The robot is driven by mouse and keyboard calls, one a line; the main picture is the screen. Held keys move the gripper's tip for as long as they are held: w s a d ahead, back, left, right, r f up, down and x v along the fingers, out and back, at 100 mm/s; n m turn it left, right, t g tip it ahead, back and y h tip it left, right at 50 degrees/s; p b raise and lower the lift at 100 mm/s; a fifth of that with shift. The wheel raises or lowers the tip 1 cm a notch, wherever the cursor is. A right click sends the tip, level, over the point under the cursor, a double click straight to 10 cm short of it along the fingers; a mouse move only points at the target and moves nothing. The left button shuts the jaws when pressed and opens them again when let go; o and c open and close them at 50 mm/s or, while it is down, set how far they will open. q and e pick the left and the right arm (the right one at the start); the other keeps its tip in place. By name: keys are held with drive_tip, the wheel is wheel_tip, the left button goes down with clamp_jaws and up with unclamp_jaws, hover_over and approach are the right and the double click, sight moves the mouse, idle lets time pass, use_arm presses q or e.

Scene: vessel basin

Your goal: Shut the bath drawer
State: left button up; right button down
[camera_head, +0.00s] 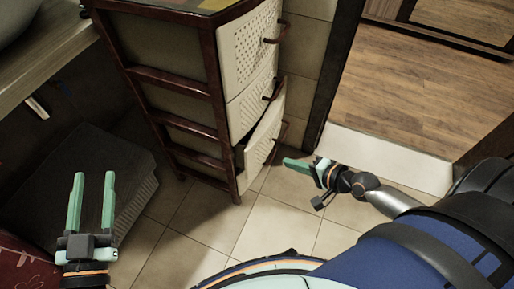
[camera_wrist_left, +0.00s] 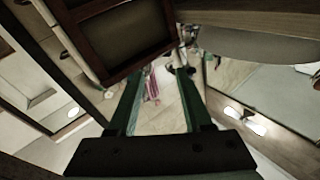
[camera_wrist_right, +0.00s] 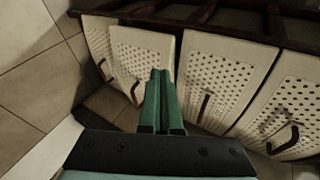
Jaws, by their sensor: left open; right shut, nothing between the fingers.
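The cabinet (camera_head: 213,85) has a dark red-brown frame and cream drawers with dark handles. A lower drawer (camera_head: 264,138) stands partly out, with a dark gap at its side; its front also shows in the right wrist view (camera_wrist_right: 138,48). My right gripper (camera_head: 286,162) is shut and empty, just right of and below that drawer front in the head view. In the right wrist view its fingers (camera_wrist_right: 161,75) overlap the drawer front; contact cannot be told. My left gripper (camera_head: 92,178) is open and empty, left of the cabinet and apart from it.
The upper drawers (camera_head: 250,50) look closed. A dark grey box-like object (camera_head: 85,170) is on the floor behind my left gripper. A counter (camera_head: 45,60) is at the upper left. Tiled floor (camera_head: 200,215) is clear before the cabinet. A doorway threshold (camera_head: 385,160) lies to the right.

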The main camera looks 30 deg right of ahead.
drive_tip(key=b, duration=0.2)
approach(252, 148)
drive_tip(key=x, duration=0.2)
drive_tip(key=b+x, duration=0.1)
drive_tip(key=x, duration=0.2)
drive_tip(key=shift+s+d+f, duration=0.1)
drive_tip(key=shift+s+f, duration=0.15)
drive_tip(key=shift+f, duration=0.1)
use_arm(q)
drive_tip(key=s+r+m+t+h, duration=0.1)
drive_tip(key=s+r+m+h, duration=0.2)
drive_tip(key=r, duration=0.4)
drive_tip(key=s+d+r+m+t+h, duration=0.1)
drive_tip(key=s+r+m+t+h, duration=0.1)
drive_tip(key=s+r+m+h, duration=0.2)
drive_tip(key=shift+d+r+h, duration=0.25)
drive_tip(key=shift+r+h, duration=0.85)
drive_tip(key=shift+r, duration=0.3)
use_arm(e)
drive_tip(key=shift+w+a, duration=0.3)
drive_tip(key=shift+w, duration=0.5)
